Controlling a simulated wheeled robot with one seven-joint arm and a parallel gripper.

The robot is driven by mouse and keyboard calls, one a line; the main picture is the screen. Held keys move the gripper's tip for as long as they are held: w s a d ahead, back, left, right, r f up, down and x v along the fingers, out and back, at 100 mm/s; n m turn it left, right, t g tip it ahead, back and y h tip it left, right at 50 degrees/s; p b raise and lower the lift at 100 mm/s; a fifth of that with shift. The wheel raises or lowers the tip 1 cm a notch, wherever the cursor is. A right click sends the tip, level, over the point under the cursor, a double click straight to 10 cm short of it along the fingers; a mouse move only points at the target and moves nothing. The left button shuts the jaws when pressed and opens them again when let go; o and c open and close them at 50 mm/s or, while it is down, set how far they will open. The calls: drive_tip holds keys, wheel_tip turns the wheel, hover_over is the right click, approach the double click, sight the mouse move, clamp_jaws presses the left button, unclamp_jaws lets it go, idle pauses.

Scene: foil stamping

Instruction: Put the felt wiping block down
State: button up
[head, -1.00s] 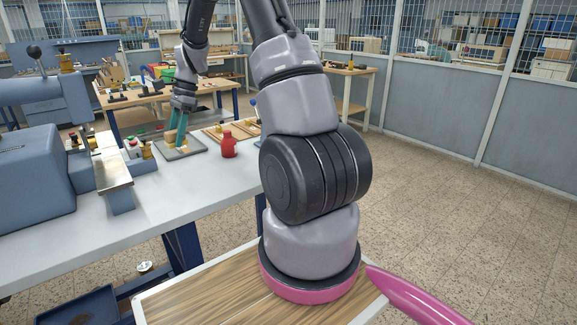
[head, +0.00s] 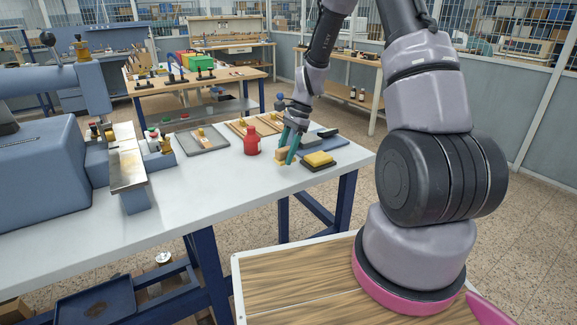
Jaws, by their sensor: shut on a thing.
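My gripper (head: 290,148) has teal fingers and is shut on a small tan block, the felt wiping block (head: 283,154). It holds the block over the right part of the pale bench (head: 215,180), between a red bottle and a dark pad with a yellow top. The fingers hide part of the block. I cannot tell whether the block touches the bench top.
The yellow-topped dark pad (head: 318,162) lies close on the right. A grey tray (head: 208,148) with a small tan piece and wooden boards (head: 240,127) lie behind. The bench front left of my gripper is clear.

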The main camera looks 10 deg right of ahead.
drive_tip(key=shift+a+f, duration=0.1)
drive_tip(key=shift+f, duration=2)
drive_tip(key=o, duration=1.3)
drive_tip(key=shift+f, duration=0.15)
drive_tip(key=v, duration=1.2)
wheel_tip(320, 180, up, 17)
drive_tip(key=n+t+h, duration=0.1)
drive_tip(key=n+t, duration=0.3)
drive_tip(key=n, duration=0.1)
hover_over(285, 173)
drive_tip(key=s+d, duration=0.5)
drive_tip(key=s, duration=0.2)
drive_tip(key=s+r+n+t, duration=0.1)
drive_tip(key=s+r, duration=0.2)
drive_tip(key=s, duration=0.2)
drive_tip(key=s+r+n+t, duration=0.2)
drive_tip(key=s+r, duration=0.1)
drive_tip(key=s, duration=0.2)
drive_tip(key=s+r+n+t+h, duration=0.1)
drive_tip(key=s+r+n, duration=0.1)
drive_tip(key=s, duration=0.3)
drive_tip(key=shift+s+d+r+t, duration=0.15)
drive_tip(key=shift+r, duration=0.2)
drive_tip(key=shift+s+d+r+t, duration=0.1)
drive_tip(key=shift+r+t, duration=0.05)
drive_tip(key=shift+r, duration=0.25)
